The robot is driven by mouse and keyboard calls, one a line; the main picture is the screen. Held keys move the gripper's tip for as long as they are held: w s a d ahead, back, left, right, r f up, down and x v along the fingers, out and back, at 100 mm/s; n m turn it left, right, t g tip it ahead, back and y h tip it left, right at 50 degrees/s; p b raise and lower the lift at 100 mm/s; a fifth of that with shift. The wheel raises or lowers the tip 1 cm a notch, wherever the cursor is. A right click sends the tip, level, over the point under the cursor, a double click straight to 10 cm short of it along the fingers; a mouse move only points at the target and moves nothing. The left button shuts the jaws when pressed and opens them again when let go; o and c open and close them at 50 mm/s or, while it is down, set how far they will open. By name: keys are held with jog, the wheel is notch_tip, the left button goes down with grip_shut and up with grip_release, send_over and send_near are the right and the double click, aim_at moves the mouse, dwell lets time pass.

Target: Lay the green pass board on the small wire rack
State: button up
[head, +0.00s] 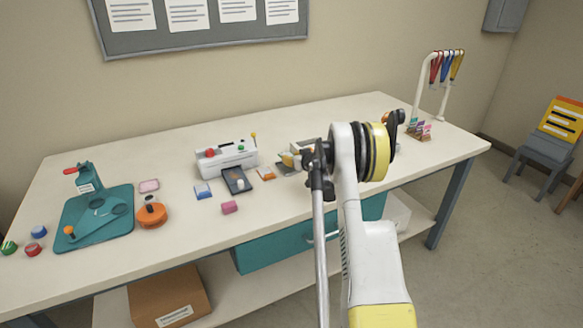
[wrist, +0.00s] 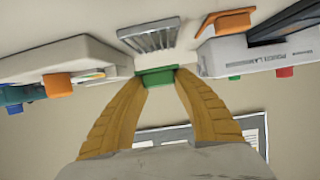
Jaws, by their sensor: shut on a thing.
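The green pass board (wrist: 159,76) is between the fingertips of my gripper (wrist: 156,82) in the wrist view, and the fingers are shut on it. The small wire rack (wrist: 147,40) shows its pale parallel bars just above the board in that picture. I cannot tell whether board and rack touch; a small gap seems to show. In the head view my arm and wrist cover most of this spot, and I cannot make out the green board there. A grey slatted piece, likely the rack (head: 285,170), shows just left of my wrist.
The white laminator (head: 228,160) stands left of the rack in the head view, with a dark tray (head: 237,180) and orange piece (head: 265,173) in front. In the wrist view a white box (wrist: 65,58) is close on the left. The table front (head: 270,212) is clear.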

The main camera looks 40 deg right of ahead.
aim_at(292, 169)
jog(key=shift+f+b, duration=0.6)
jog(key=shift+f, duration=1.05)
jog(key=shift+f, duration=0.1)
jog(key=shift+f, duration=0.15)
jog(key=o, duration=0.9)
jog(key=shift+o, duration=0.2)
